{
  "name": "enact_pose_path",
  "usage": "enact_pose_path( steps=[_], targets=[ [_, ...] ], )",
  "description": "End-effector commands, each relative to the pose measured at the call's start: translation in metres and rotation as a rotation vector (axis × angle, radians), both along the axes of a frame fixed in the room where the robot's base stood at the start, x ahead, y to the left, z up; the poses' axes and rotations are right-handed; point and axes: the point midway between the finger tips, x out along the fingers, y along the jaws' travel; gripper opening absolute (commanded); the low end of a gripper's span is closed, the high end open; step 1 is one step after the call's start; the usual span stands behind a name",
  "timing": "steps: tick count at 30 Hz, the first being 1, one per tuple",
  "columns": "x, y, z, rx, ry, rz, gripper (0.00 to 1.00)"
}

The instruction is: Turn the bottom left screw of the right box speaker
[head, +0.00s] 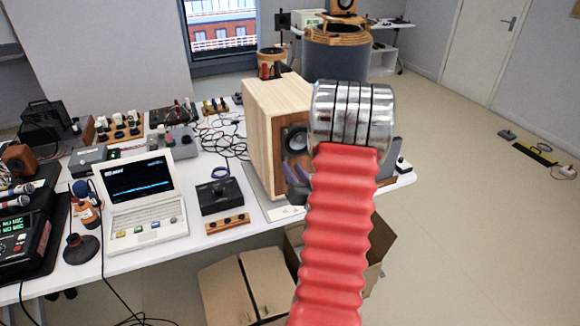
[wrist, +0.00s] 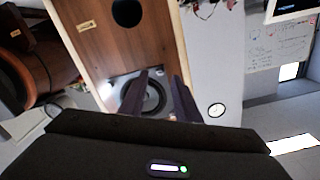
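The box speaker (head: 262,125) stands at the right end of the white table, with a pale wood cabinet and a darker front. In the wrist view its brown front panel (wrist: 155,40) shows a round dark port, a small label and a black driver cone (wrist: 152,98) on a grey plate. My gripper (head: 296,172) is in front of the speaker's lower front, partly hidden by my arm. In the wrist view my gripper (wrist: 160,82) has two dark fingers apart with nothing between them, over the driver. The screws are too small or hidden to make out.
A laptop (head: 140,190), a black box (head: 220,195) and a small wooden strip (head: 228,223) lie on the table left of the speaker. Cables (head: 222,135) lie behind. The floor at right is mostly clear.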

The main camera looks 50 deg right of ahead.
Motion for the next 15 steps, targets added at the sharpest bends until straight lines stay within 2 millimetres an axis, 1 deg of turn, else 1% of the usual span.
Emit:
enact_pose_path(
  steps=[1,6,12,15],
  targets=[
    [-0.009,0.004,-0.001,0.002,0.002,-0.003,0.3],
    [-0.035,0.019,0.0,0.002,0.001,-0.004,0.3],
    [-0.065,0.037,-0.001,0.003,0.001,-0.004,0.3],
    [-0.076,0.044,-0.001,0.002,0.001,-0.004,0.3]
  ],
)
